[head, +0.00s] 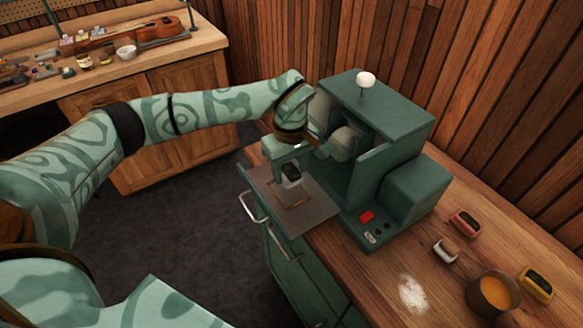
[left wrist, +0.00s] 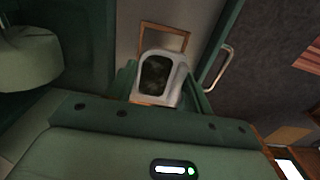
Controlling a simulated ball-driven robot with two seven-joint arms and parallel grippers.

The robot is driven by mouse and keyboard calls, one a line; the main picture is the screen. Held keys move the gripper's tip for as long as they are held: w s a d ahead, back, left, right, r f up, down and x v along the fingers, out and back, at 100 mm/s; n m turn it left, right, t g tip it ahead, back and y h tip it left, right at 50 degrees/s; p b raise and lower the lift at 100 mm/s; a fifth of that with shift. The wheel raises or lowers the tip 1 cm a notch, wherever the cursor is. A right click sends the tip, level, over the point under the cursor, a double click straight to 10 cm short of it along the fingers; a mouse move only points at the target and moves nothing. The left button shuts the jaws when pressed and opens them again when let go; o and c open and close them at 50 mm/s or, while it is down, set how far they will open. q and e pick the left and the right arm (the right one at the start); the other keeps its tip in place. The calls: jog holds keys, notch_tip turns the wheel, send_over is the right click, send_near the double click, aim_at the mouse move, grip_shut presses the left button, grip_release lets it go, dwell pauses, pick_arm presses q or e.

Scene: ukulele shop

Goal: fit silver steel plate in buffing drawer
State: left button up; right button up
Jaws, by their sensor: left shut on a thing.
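My left gripper (head: 288,168) is shut on a small silver-rimmed piece with a dark face (head: 291,177), which I take to be the silver steel plate. In the left wrist view the piece (left wrist: 176,88) sits between the fingers. It is over a grey flat surface (head: 318,212) with a tan rectangular outline (head: 288,204), apparently the buffing drawer, in front of the green buffing machine (head: 404,188). The outline also shows in the left wrist view (left wrist: 166,24), partly hidden by the piece. I cannot tell whether the piece touches the surface. My right gripper is out of view.
The machine's pale buffing wheel (head: 343,144) is close to my left wrist. A metal handle (head: 252,209) is at the surface's left edge. On the wooden bench (head: 345,262) are white powder (head: 412,293), an orange-filled cup (head: 493,291) and small coloured devices. A ukulele bench (head: 190,45) stands behind.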

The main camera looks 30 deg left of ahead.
aim_at(290, 175)
pick_arm(q)
notch_tip(290, 175, down, 3)
jog(key=shift+f+b, duration=0.2)
jog(key=shift+b, duration=1.05)
jog(key=shift+f+b, duration=0.45)
jog(key=shift+f, duration=0.65)
jog(key=shift+r+p, duration=0.1)
jog(key=shift+p, duration=0.2)
jog(key=o, duration=1.4)
jog(key=shift+o, duration=0.2)
notch_tip(290, 175, up, 7)
jog(key=p, duration=0.6)
